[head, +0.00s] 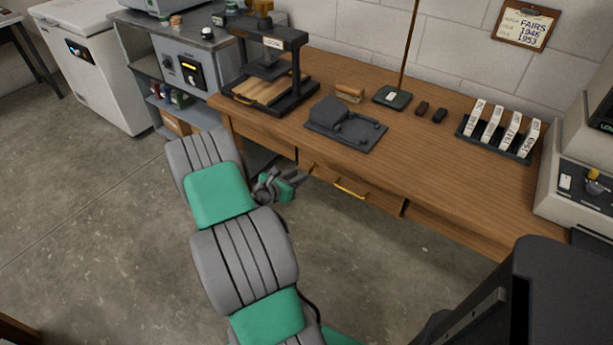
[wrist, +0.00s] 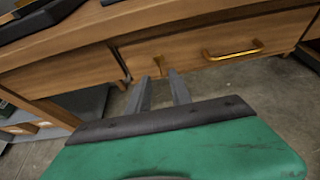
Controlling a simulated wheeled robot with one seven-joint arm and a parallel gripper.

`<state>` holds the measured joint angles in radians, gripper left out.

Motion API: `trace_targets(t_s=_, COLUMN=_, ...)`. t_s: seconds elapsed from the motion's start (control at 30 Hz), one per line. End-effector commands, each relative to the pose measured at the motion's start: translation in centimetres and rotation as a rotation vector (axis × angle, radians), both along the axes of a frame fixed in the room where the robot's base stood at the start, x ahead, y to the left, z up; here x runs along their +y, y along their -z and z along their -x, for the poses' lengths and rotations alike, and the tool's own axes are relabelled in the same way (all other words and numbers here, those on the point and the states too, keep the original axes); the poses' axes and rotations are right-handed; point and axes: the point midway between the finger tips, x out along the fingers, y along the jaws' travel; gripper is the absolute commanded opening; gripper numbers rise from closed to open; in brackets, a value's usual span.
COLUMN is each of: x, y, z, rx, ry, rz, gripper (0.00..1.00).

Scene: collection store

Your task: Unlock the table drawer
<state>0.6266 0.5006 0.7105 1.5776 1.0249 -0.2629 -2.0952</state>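The wooden table's drawer (head: 335,186) is shut, under the front edge of the tabletop. The drawer front (wrist: 190,62) fills the upper middle of the wrist view. Its brass handle (head: 350,189) is on the right part of the front and also shows in the wrist view (wrist: 232,51). In the head view my gripper (head: 302,174) is left of the handle.
On the table (head: 420,150) are a black press (head: 268,62), a dark tray (head: 345,140), a lamp base or stand (head: 392,97) and a rack of labelled cards (head: 500,132). A grey shelf unit (head: 200,115) stands at the left. The floor before the table is clear.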

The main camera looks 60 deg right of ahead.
Motion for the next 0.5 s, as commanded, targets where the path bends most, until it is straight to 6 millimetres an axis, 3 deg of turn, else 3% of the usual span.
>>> trace_targets(t_s=0.3, x=-5.0, y=2.1, z=0.9, rx=-0.001, ry=0.004, rz=-0.001, gripper=0.25)
trace_targets(t_s=0.5, x=-6.7, y=2.6, z=1.0, rx=-0.002, ry=0.001, rz=-0.001, gripper=0.25)
